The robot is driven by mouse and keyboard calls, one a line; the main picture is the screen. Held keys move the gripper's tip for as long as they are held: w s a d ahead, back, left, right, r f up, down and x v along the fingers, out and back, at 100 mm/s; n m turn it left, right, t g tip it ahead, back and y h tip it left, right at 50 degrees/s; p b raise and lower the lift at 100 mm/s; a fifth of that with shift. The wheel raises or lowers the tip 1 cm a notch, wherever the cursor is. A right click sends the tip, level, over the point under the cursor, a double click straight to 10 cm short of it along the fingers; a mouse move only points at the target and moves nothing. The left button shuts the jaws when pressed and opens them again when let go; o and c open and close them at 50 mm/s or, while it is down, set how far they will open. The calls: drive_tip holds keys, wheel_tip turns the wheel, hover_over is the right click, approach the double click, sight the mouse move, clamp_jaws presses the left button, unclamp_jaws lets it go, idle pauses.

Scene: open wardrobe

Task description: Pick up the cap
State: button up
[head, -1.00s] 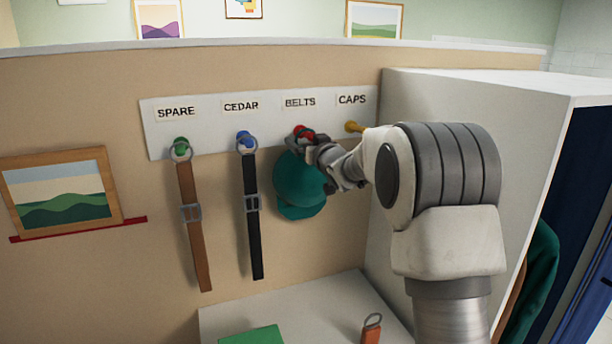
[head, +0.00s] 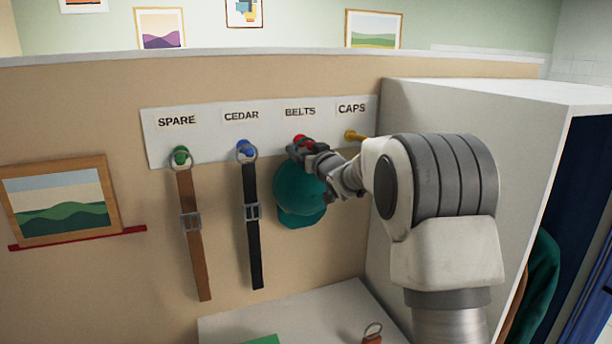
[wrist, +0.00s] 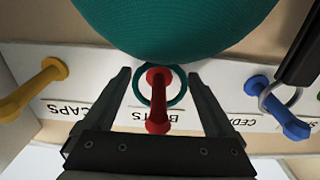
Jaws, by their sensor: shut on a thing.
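The teal cap (head: 300,193) hangs by a loop from the red peg (head: 301,139) under the BELTS label. In the wrist view the cap (wrist: 175,25) fills the top middle, and its green loop (wrist: 142,93) circles the red peg (wrist: 158,110). My gripper (head: 298,151) is at the peg, just above the cap's crown. In the wrist view the fingers of my gripper (wrist: 160,76) stand on either side of the peg and loop, shut on the cap at its loop. My gripper hides part of the cap's top in the head view.
A brown belt (head: 189,235) hangs on the green SPARE peg, and a black belt (head: 252,220) on the blue CEDAR peg. The yellow CAPS peg (head: 355,136) is bare. A white side panel (head: 470,105) stands right. A shelf (head: 300,315) lies below.

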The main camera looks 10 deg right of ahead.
drive_tip(key=shift+r, duration=0.1)
drive_tip(key=shift+r, duration=0.5)
drive_tip(key=shift+s+r, duration=0.15)
drive_tip(key=shift+s, duration=0.1)
drive_tip(key=s+d+b, duration=0.1)
drive_tip(key=s, duration=0.7)
drive_tip(key=s+d+b, duration=0.2)
drive_tip(key=s, duration=0.7)
drive_tip(key=shift+d, duration=0.25)
